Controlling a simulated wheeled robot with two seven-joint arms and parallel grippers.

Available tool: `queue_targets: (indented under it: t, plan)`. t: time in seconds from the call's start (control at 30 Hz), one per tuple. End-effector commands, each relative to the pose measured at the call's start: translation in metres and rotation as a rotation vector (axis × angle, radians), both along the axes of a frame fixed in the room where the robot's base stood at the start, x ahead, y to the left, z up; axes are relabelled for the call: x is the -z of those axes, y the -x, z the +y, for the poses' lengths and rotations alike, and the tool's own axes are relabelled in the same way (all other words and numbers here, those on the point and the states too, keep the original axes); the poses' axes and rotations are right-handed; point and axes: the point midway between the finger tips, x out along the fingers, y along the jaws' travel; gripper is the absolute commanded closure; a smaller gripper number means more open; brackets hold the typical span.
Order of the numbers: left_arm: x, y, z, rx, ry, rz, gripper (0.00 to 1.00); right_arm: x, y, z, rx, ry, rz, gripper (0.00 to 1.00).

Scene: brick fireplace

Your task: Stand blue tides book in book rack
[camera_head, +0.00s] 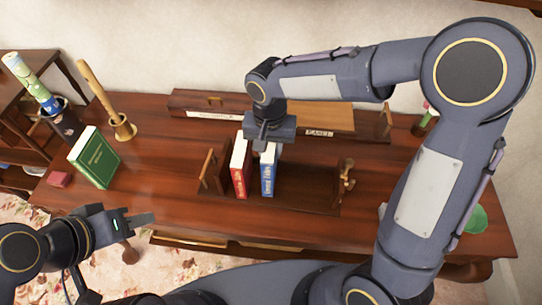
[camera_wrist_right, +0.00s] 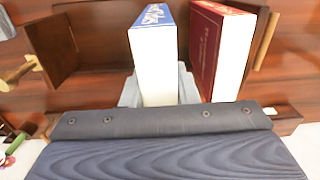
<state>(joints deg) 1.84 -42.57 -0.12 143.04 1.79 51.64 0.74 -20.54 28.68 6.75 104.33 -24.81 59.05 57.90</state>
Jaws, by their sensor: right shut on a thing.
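The blue book (camera_head: 268,172) stands upright, spine out, in the wooden book rack (camera_head: 312,190), to the right of a red book (camera_head: 240,168). My right gripper (camera_head: 269,143) comes down from above and is shut on the top of the blue book. In the right wrist view, the blue book (camera_wrist_right: 155,50) is between the grey fingers (camera_wrist_right: 160,90), and the red book (camera_wrist_right: 218,45) stands beside them.
A wooden organiser (camera_head: 205,104) lies behind the rack. The rack's right part is free. A green round object (camera_head: 477,219) is at the right.

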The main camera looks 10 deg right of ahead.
Motion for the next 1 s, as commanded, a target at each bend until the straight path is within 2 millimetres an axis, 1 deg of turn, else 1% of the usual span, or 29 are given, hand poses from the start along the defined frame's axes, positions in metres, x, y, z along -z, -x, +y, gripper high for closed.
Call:
queue_targets:
  t: [0.2, 0.27, 0.53, 0.67, 0.7, 0.83, 0.87, 1.0]
  plan:
    - [-0.003, 0.000, 0.000, 0.000, 0.000, 0.000, 0.64, 0.029, 0.000, -0.001, 0.000, 0.002, 0.003, 1.00]
    - [-0.003, 0.000, 0.000, 0.000, 0.000, 0.000, 0.64, 0.034, 0.000, 0.000, 0.000, 0.000, 0.002, 1.00]
    - [-0.003, 0.000, 0.000, 0.000, 0.000, 0.000, 0.64, 0.036, 0.000, 0.000, 0.000, -0.001, 0.000, 1.00]
    - [0.002, 0.000, 0.000, 0.000, 0.000, 0.000, 0.64, 0.041, 0.000, 0.000, 0.000, 0.000, 0.000, 1.00]
    - [0.001, 0.000, 0.000, 0.000, 0.000, 0.000, 0.64, 0.040, 0.000, 0.000, 0.000, 0.000, 0.000, 0.70]
    - [0.000, 0.000, 0.000, 0.000, 0.000, 0.000, 0.64, 0.040, 0.000, 0.000, 0.000, 0.000, 0.001, 0.53]
    - [0.000, 0.000, 0.000, 0.000, 0.000, 0.000, 0.64, 0.040, 0.000, 0.000, 0.000, 0.000, 0.001, 0.51]
    - [0.000, 0.000, 0.000, 0.000, 0.000, 0.000, 0.64, 0.040, 0.000, 0.000, 0.000, 0.000, 0.001, 0.51]
